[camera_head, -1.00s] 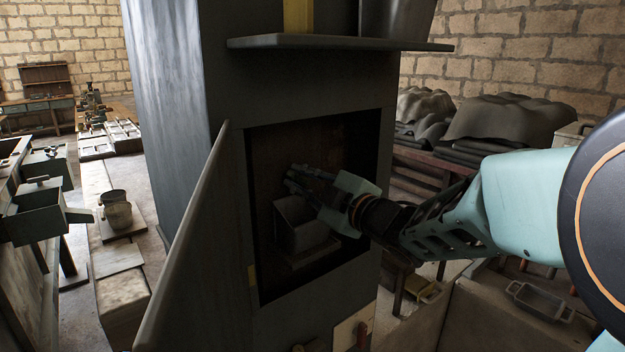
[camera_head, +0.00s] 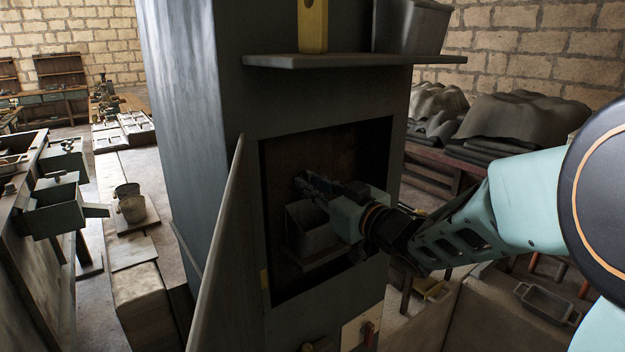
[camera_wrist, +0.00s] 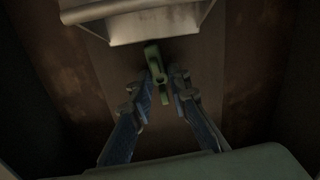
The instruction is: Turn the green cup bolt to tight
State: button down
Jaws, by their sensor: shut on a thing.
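The green cup bolt (camera_wrist: 155,62) shows in the wrist view as a small dull-green handle against the brown back wall, just beside the rim of a grey metal cup (camera_wrist: 140,24). My gripper (camera_wrist: 163,82) has its two blue fingers on either side of the green piece and is shut on it. In the head view my gripper (camera_head: 308,184) reaches into the dark opening of the grey cabinet, above the grey cup (camera_head: 312,232). The bolt cannot be made out in the head view, and its threaded part is hidden.
The cabinet's hinged door (camera_head: 218,245) stands open left of the opening. A shelf (camera_head: 350,60) above holds a yellow block (camera_head: 312,25) and a grey bin (camera_head: 412,27). The opening's walls are close around my gripper.

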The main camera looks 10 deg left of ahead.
jog(key=shift+m, duration=0.7)
jog(key=shift+r, duration=0.1)
jog(key=c, duration=1.8)
grip_release()
jog(key=v, duration=1.2)
